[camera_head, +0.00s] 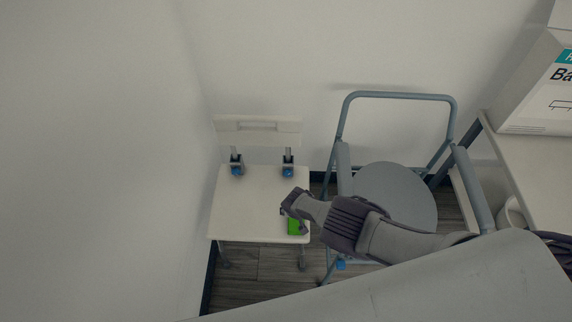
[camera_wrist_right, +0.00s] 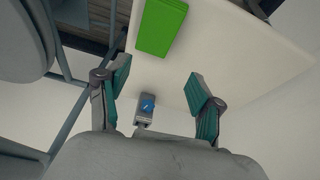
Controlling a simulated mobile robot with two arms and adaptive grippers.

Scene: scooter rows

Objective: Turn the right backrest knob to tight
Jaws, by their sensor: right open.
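A white shower seat with a raised backrest (camera_head: 258,126) stands against the wall. Two upright brackets join at its rear edge, each with a blue knob: the left knob (camera_head: 236,171) and the right knob (camera_head: 288,172). My right gripper (camera_head: 291,208) is over the seat's right side, in front of the right knob. In the right wrist view, my right gripper (camera_wrist_right: 160,82) is open and empty, its fingers spread on either side. A blue knob (camera_wrist_right: 148,104) on its grey bracket shows between and beyond them, apparently the right one. My left gripper is not in view.
A bright green flat object (camera_head: 293,227) lies on the seat near my right gripper. A grey-framed commode chair (camera_head: 394,190) stands close on the right, under my right arm. A table (camera_head: 545,170) with a white box (camera_head: 540,95) is farther right. Walls close off the back and left.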

